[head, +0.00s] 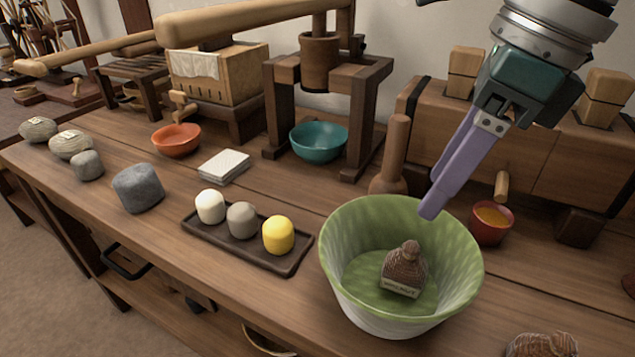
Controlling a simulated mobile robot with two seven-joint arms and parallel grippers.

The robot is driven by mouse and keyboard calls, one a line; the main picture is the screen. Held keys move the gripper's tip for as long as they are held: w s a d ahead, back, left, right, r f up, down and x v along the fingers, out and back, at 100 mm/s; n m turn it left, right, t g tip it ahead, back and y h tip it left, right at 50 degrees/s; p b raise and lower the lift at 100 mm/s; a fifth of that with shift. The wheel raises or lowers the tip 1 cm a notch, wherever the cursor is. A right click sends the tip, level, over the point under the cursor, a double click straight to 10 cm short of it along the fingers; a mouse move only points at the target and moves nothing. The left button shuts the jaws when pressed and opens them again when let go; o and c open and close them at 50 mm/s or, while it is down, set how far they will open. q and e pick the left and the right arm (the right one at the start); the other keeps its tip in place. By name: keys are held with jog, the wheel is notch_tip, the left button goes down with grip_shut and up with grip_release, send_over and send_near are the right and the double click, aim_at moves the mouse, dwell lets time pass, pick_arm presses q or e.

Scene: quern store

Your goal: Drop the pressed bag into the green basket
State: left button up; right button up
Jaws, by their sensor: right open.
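The green basket (345,277) stands on the wooden bench at the right of centre. A small brown bag (408,266) with a knotted top and a pale label lies inside it on the basket floor. My right gripper (430,212) is open, with its purple fingers just above the basket's back right rim. It is empty and apart from the bag. Another brown woven object (541,346) is cut off at the bottom right edge; I cannot tell whether it is a bag too. My left gripper is not in view.
A dark tray (215,240) with three small blocks sits left of the basket. Wooden presses line the back. Grey stones (138,188) lie at the left.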

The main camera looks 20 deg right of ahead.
jog(key=p+v, duration=0.1)
jog(key=v, duration=0.7)
